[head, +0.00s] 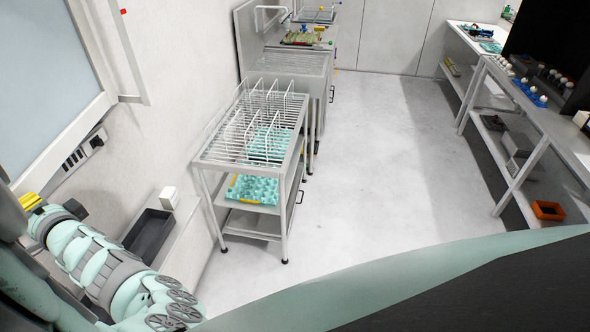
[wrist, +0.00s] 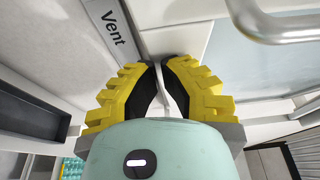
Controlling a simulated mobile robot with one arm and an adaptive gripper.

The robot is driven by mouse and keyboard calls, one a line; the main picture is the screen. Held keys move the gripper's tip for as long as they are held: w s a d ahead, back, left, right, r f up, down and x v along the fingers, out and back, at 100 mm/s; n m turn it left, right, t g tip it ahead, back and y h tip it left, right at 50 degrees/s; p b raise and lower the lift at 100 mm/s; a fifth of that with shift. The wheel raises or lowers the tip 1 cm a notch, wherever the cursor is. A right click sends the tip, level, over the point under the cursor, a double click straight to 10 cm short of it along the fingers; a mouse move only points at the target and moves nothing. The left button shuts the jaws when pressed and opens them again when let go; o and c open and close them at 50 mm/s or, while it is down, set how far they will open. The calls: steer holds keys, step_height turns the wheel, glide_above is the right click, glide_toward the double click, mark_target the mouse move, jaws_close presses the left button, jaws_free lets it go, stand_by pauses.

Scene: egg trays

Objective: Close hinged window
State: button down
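The window is at the upper left in the head view, with a blue-grey pane (head: 45,75) in a white frame. A slim white frame part (head: 128,50) stands out from the wall at its right side. My gripper (head: 32,201) is low at the left edge, below the window, and mostly hidden there by my arm. In the wrist view my gripper (wrist: 160,65) has its yellow, black-padded fingers drawn together, tips almost touching. A pale strip shows between them; I cannot tell whether it is held. A rounded pale bar (wrist: 290,27) lies to the upper right, apart from the fingers.
A "Vent" label (wrist: 114,28) is near the fingers. Wall sockets (head: 75,158), a dark tray (head: 148,234) and a small white box (head: 169,198) are below the window. A wire-rack cart (head: 210,160) stands right of them. The central floor (head: 390,170) is clear.

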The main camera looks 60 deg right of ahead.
steer(key=w+a+b, duration=0.6)
steer(key=w+b, duration=0.1)
steer(key=w, duration=0.2)
steer(key=shift+w+a, duration=0.35)
steer(key=shift+f, duration=0.15)
